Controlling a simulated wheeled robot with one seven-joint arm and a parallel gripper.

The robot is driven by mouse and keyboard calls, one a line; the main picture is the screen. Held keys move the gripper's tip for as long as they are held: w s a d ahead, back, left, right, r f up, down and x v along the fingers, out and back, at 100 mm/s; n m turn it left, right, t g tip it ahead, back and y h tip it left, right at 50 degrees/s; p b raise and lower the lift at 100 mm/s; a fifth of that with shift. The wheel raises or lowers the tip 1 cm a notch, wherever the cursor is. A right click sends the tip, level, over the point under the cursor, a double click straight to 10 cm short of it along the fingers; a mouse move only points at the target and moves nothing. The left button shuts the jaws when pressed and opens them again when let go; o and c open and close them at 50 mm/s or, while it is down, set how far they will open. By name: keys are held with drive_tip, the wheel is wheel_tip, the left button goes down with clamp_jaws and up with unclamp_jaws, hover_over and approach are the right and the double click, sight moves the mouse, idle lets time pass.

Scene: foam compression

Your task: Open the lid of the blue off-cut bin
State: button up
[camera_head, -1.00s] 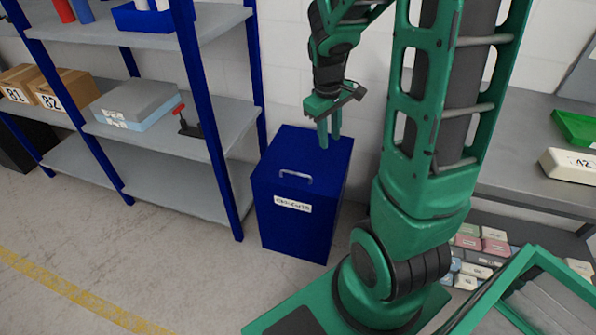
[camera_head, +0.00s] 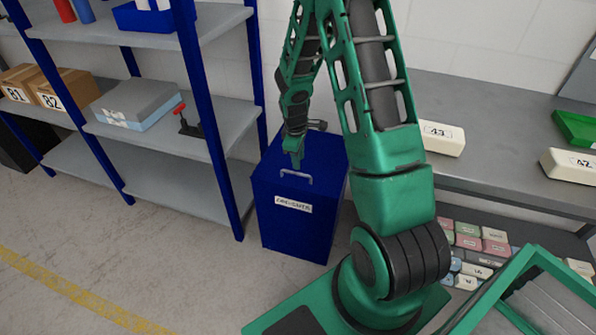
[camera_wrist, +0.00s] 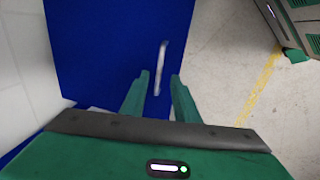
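The blue off-cut bin (camera_head: 300,225) stands on the floor with its lid (camera_head: 270,172) shut flat. A grey bar handle (camera_head: 296,176) is near the lid's front edge, above a white label on the front wall. My gripper (camera_head: 295,160) is over the lid, just behind the handle, pointing down. In the wrist view the two green fingers (camera_wrist: 158,88) are apart, and the handle (camera_wrist: 160,68) shows between and beyond their tips. The gripper is open and empty. Whether a finger touches the handle or lid cannot be told.
A blue-framed shelf (camera_head: 160,150) with boxes and a red-handled clamp stands close left of the bin. A grey bench (camera_head: 490,130) with white numbered blocks is at the right. The floor (camera_head: 180,260) in front of the bin is clear.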

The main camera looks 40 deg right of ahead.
sight(300, 174)
drive_tip(key=f, duration=0.4)
drive_tip(key=d+f, duration=0.1)
drive_tip(key=f, duration=0.2)
drive_tip(key=shift+w+d+f, duration=0.1)
drive_tip(key=shift+w, duration=0.3)
drive_tip(key=shift+c, duration=0.7)
clamp_jaws()
